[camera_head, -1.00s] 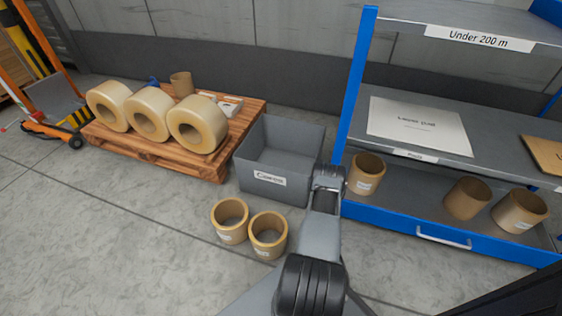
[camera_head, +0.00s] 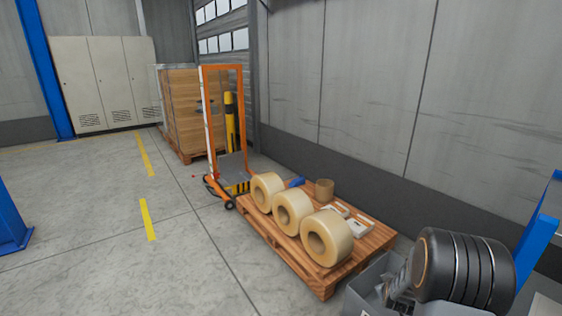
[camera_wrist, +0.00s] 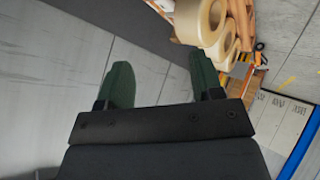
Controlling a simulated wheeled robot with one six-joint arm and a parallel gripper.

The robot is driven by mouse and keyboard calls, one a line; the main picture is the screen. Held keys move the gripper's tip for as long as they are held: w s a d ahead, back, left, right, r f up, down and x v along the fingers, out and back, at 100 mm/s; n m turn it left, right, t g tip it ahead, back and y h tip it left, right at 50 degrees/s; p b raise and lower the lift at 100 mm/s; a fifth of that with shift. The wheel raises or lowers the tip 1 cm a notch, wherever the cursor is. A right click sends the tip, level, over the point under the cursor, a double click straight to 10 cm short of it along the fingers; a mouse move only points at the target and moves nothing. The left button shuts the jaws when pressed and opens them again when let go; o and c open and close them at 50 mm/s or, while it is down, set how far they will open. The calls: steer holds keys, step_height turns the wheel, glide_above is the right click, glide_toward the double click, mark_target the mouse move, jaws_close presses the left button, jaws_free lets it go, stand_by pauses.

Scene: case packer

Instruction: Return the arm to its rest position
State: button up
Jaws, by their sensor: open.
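My gripper (camera_wrist: 160,85) shows in the wrist view with its two green fingers spread apart and nothing between them. Beyond the fingers is the grey wall and a strip of floor, with the tape rolls past the right finger. In the head view my arm's dark joint is at the lower right; the gripper itself cannot be made out there.
A wooden pallet (camera_head: 318,283) holds several tape rolls (camera_head: 327,238), a cardboard core (camera_head: 324,190) and white boxes (camera_head: 350,225). A grey bin (camera_head: 365,290) is partly hidden by my arm. An orange stacker (camera_head: 205,120) stands behind.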

steer(key=s+a+r+g+y+p, duration=0.15)
steer(key=s+a+r+p, duration=0.25)
steer(key=a+r, duration=0.5)
steer(key=s+a+r+g+y+p, duration=0.15)
steer(key=s+a+r+p, duration=0.35)
steer(key=r, duration=0.8)
steer(key=s+a+r+m+g+y+p, duration=0.1)
steer(key=s+a+r+g+p, duration=0.1)
steer(key=s+a+r+p, duration=0.2)
steer(key=s+a+r, duration=0.3)
steer(key=s+r, duration=0.3)
steer(key=s, duration=0.1)
steer(key=shift+a+r+m+y, duration=0.15)
steer(key=shift+a+m+y, duration=0.15)
steer(key=shift+m, duration=0.1)
steer(key=shift+w, duration=0.1)
steer(key=shift+c, duration=0.3)
